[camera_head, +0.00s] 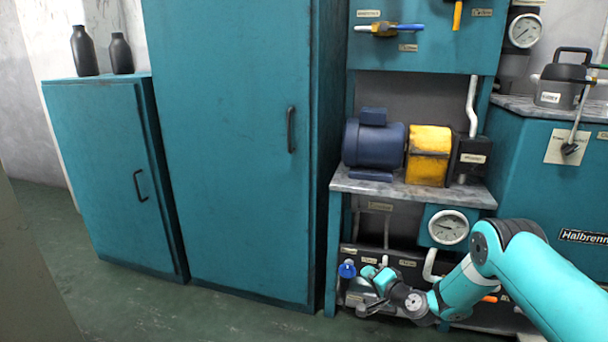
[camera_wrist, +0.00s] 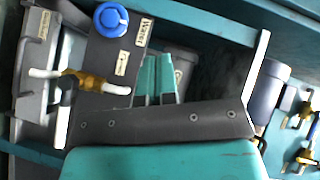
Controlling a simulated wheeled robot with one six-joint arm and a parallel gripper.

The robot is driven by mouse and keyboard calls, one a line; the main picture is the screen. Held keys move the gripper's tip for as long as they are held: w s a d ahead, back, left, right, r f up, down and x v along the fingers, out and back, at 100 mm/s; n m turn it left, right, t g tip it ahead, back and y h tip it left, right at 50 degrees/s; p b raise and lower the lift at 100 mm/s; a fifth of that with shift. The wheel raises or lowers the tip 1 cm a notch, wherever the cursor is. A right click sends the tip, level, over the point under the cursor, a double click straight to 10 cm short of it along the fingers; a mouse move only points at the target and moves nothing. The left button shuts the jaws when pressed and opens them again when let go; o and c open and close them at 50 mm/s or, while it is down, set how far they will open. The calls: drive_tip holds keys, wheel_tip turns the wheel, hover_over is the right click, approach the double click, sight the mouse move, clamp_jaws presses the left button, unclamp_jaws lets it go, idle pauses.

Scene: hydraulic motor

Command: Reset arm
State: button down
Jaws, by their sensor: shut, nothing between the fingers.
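My arm, teal and dark grey, reaches in from the lower right in the head view. My gripper (camera_head: 368,280) is low in front of the hydraulic unit, close to a round blue knob (camera_head: 347,268). In the wrist view my gripper (camera_wrist: 156,75) shows two teal fingers together, shut with nothing between them. The blue knob (camera_wrist: 111,18) sits up and left of the fingers, on a dark panel with a "Water" label. The fingers look apart from the knob. Whether they touch the panel I cannot tell.
A brass fitting with white pipe (camera_wrist: 85,82) is left of the fingers. Above my arm are a pressure gauge (camera_head: 448,227), a blue motor (camera_head: 374,145) and a yellow coupling cover (camera_head: 428,155). Tall teal cabinets (camera_head: 230,140) stand left. The green floor (camera_head: 200,315) before them is clear.

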drive_tip(key=s+a+r+n+g+y, duration=0.1)
drive_tip(key=s+a+r+n+g, duration=0.2)
drive_tip(key=r, duration=0.4)
drive_tip(key=a+r+n+g+y, duration=0.1)
drive_tip(key=a+r+n, duration=0.25)
drive_tip(key=r, duration=0.45)
drive_tip(key=s+a+r+n+g, duration=0.3)
drive_tip(key=s+a+r+g, duration=0.1)
drive_tip(key=s+r, duration=0.65)
drive_tip(key=s+d+r+n+g+h+p, duration=0.1)
drive_tip(key=s+d+r+n+g+h, duration=0.15)
drive_tip(key=s, duration=0.85)
drive_tip(key=s+d+r+n+g+h, duration=0.1)
drive_tip(key=s+d+r, duration=0.15)
drive_tip(key=s, duration=0.75)
drive_tip(key=s+d+r+n+g+h+p, duration=0.15)
drive_tip(key=s+r, duration=0.25)
drive_tip(key=s, duration=0.7)
wheel_tip(320, 180, up, 35)
drive_tip(key=p, duration=3.4)
drive_tip(key=shift+w+d+g+p, duration=0.25)
drive_tip(key=shift+w+g+p, duration=0.1)
drive_tip(key=shift+g+p, duration=0.05)
drive_tip(key=shift+r, duration=0.1)
